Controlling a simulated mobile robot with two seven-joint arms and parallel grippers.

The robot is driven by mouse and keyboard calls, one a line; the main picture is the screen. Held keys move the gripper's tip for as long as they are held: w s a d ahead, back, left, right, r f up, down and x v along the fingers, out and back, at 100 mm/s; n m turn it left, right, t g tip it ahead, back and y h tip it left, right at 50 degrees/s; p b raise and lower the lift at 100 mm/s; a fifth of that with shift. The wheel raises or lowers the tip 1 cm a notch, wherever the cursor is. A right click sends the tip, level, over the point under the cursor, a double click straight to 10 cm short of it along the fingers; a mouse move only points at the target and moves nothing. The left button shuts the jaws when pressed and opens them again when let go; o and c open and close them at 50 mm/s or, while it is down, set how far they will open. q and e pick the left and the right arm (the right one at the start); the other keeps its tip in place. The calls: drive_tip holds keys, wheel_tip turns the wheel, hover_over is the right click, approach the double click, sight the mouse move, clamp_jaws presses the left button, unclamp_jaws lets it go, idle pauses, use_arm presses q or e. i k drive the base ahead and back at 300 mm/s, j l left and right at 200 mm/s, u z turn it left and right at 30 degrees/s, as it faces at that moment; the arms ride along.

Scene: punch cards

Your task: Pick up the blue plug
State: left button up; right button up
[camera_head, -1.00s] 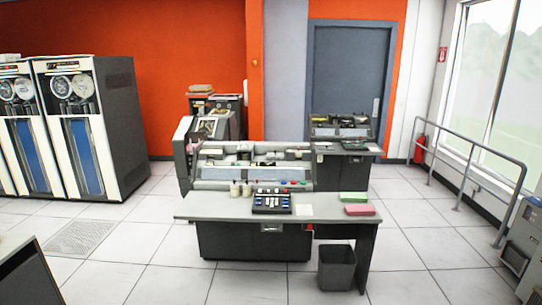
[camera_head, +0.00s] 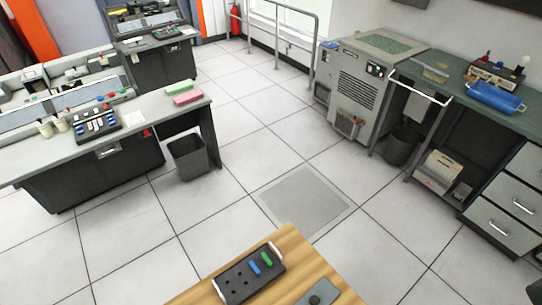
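A small blue plug (camera_head: 254,268) sits on a dark plugboard (camera_head: 237,285) with several holes and pale ends. A green plug (camera_head: 267,259) sits beside it on the same board, to its right. The board rests on a light wooden table (camera_head: 292,246) at the bottom of the view. Neither of my grippers is in view.
A grey plate with a dark knob (camera_head: 315,299) lies on the wooden table, right of the board. A console desk (camera_head: 170,112) with a waste bin (camera_head: 188,157) stands left. A grey cabinet (camera_head: 360,85) and a workbench (camera_head: 455,88) stand right. Open tiled floor lies between.

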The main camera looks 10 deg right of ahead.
sight(259, 272)
drive_tip(key=k+j+u, duration=0.5)
drive_tip(key=k+j, duration=0.3)
drive_tip(key=k, duration=0.2)
drive_tip(key=z, duration=0.75)
drive_tip(key=i+l+u, duration=0.1)
drive_tip(key=l+u, duration=0.15)
drive_tip(key=l, duration=0.2)
drive_tip(key=k, duration=0.7)
drive_tip(key=i+l+z, duration=0.15)
drive_tip(key=i, duration=2.05)
